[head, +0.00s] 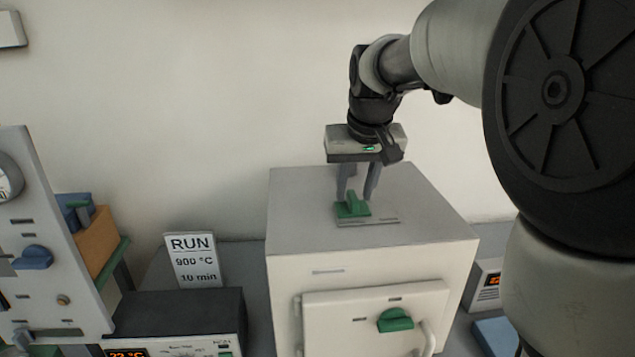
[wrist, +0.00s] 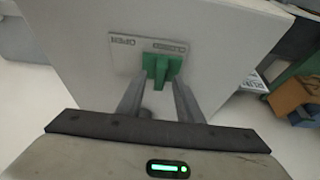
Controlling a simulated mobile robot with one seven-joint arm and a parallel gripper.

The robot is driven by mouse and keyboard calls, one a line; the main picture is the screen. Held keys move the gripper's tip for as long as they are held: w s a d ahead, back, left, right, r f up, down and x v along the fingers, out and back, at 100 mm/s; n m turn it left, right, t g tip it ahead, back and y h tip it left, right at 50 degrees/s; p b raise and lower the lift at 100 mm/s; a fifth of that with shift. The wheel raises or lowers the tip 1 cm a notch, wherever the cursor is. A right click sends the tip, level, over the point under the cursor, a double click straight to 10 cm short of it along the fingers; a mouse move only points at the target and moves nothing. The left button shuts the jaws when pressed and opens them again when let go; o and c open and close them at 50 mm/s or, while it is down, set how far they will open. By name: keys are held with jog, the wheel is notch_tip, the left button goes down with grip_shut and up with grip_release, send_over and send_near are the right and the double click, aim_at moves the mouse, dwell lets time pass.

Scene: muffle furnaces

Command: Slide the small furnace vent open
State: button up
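The small furnace (head: 300,225) is a pale box with a flat grey top. On its top is the vent, a grey plate (head: 380,221) with a green slider (head: 352,208). In the wrist view the plate (wrist: 122,55) is marked OPEN at the left and CLOSED at the right. The green slider (wrist: 161,68) sits at the CLOSED end. My gripper (head: 355,197) points down over the slider, and its fingers (wrist: 158,85) are apart, one toward each side of the upright green tab. A gap shows between fingers and tab; I cannot tell the exact fingertip height.
The furnace door (head: 365,315) has a green knob (head: 395,320). A RUN 900 °C sign (head: 194,260) and a black controller (head: 180,315) stand to the left, beside a grey panel (head: 45,240) with a blue knob. The furnace top around the vent is clear.

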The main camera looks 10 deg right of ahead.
jog(key=shift+w+f, duration=0.3)
jog(key=shift+f, duration=0.35)
grip_shut()
jog(key=shift+d, duration=2.7)
grip_release()
jog(key=shift+d, duration=0.15)
